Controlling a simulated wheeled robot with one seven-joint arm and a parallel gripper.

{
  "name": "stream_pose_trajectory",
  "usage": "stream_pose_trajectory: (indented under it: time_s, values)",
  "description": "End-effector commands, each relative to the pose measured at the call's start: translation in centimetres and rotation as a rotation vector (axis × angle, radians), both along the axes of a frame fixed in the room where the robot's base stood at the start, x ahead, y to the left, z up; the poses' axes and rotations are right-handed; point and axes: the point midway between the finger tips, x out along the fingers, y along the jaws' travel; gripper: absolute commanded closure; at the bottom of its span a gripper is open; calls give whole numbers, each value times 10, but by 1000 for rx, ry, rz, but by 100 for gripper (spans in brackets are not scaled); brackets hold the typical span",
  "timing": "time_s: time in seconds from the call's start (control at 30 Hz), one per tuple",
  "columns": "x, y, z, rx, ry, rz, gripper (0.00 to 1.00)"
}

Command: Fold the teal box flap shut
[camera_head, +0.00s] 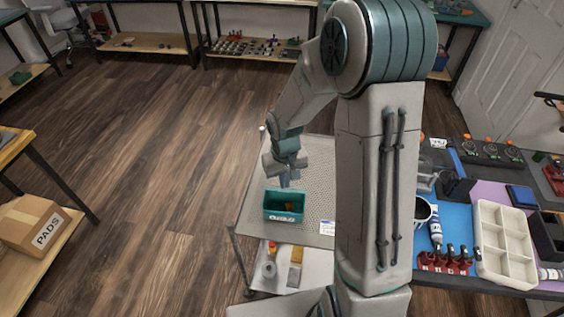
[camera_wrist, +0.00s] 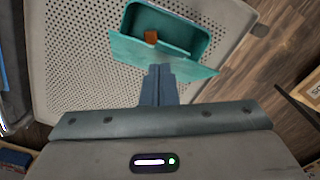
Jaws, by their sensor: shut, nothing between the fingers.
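The teal box (camera_head: 284,213) stands on the perforated top of a grey cart. In the wrist view the box (camera_wrist: 183,18) is open at the top, with a small orange-brown piece (camera_wrist: 151,37) inside. Its teal flap (camera_wrist: 125,72) is open, folded out along the side nearest my gripper. My gripper (camera_wrist: 159,72) is shut and empty, with its fingertips over the flap's middle; I cannot tell whether they touch it. In the head view my gripper (camera_head: 285,184) points down just beyond the box's far edge, and the flap is hard to make out.
A workbench with a white divided tray (camera_head: 502,240) and red holders (camera_head: 445,262) stands to the right. Open floor lies to the left.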

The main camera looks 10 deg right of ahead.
Motion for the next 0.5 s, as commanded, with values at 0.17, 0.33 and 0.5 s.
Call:
stream_pose_trajectory:
  time_s: [0.17,0.33,0.5]
  values:
    - [-7,3,0,0,0,1,100]
    - [-14,5,0,0,0,2,100]
    - [-17,6,0,0,1,2,100]
